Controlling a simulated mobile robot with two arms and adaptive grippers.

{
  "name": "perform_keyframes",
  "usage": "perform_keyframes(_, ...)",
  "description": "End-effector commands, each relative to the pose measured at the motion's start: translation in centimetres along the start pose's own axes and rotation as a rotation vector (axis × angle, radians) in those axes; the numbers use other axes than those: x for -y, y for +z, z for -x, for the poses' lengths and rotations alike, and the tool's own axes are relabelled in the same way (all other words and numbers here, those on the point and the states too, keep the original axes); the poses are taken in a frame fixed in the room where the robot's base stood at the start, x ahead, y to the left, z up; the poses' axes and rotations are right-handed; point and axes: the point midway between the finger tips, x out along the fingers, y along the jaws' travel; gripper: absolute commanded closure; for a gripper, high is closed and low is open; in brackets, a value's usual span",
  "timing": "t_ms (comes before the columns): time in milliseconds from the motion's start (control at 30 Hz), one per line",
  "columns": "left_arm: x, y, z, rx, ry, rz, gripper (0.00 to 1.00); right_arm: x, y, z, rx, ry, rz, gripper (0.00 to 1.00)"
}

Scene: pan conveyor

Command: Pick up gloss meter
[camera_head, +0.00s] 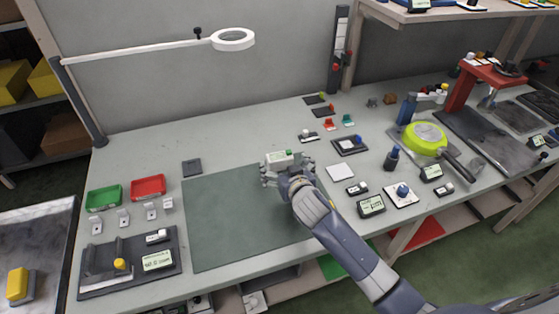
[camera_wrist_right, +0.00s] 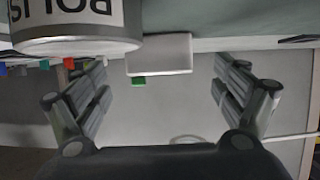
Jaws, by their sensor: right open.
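I take the gloss meter to be the small white, box-like item (camera_head: 279,158) with a green part, at the far end of the green mat; no readable label confirms this. My right gripper (camera_head: 287,174) is at it, hiding some of its near side. In the right wrist view, which is upside down, the gripper (camera_wrist_right: 160,95) is open, with its fingers apart to both sides. A white block (camera_wrist_right: 160,54) with a green tab shows in the gap between them, with no finger visibly touching it. My left gripper is out of view.
In the right wrist view a can lettered "POLIS" (camera_wrist_right: 75,25) stands close beside the white block. The green mat (camera_head: 220,225) is bare left of the gripper. Red (camera_head: 148,187) and green trays stand at left; a lime pan (camera_head: 423,138) and small devices stand at right.

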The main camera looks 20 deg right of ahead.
Motion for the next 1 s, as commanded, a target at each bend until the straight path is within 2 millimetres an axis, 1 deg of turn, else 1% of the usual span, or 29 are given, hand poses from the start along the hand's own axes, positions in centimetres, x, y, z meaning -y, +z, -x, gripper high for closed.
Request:
perform_keyframes(67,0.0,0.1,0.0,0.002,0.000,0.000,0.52,0.0,0.0,-0.4,0.000,0.000,0.000,0.10)
perform_keyframes(167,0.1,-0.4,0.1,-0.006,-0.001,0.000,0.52,0.0,-0.1,-0.8,0.000,0.000,0.000,0.10)
perform_keyframes(333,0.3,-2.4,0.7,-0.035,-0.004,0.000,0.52,-0.1,-0.4,-2.6,0.001,0.001,0.001,0.10)
perform_keyframes(433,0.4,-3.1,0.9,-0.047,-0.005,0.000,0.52,-0.1,-0.4,-3.8,0.001,0.001,0.001,0.10)
perform_keyframes(500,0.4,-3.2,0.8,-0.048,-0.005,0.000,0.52,-0.1,-0.3,-4.6,0.001,0.000,0.001,0.10)
perform_keyframes(633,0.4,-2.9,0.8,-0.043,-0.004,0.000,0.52,-0.1,-0.3,-5.4,0.001,0.000,0.001,0.10)
perform_keyframes(900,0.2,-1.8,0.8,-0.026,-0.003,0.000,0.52,-0.1,-0.3,-5.6,0.001,-0.001,0.000,0.10)
perform_keyframes(933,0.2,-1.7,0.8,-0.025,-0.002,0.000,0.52,-0.1,-0.3,-5.6,0.001,-0.001,0.000,0.12)
perform_keyframes(967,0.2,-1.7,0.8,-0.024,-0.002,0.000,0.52,-0.1,-0.3,-5.6,0.001,-0.001,0.000,0.19)
perform_keyframes(1000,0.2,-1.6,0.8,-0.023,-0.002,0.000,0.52,-0.1,-0.3,-5.6,0.001,-0.001,0.000,0.28)
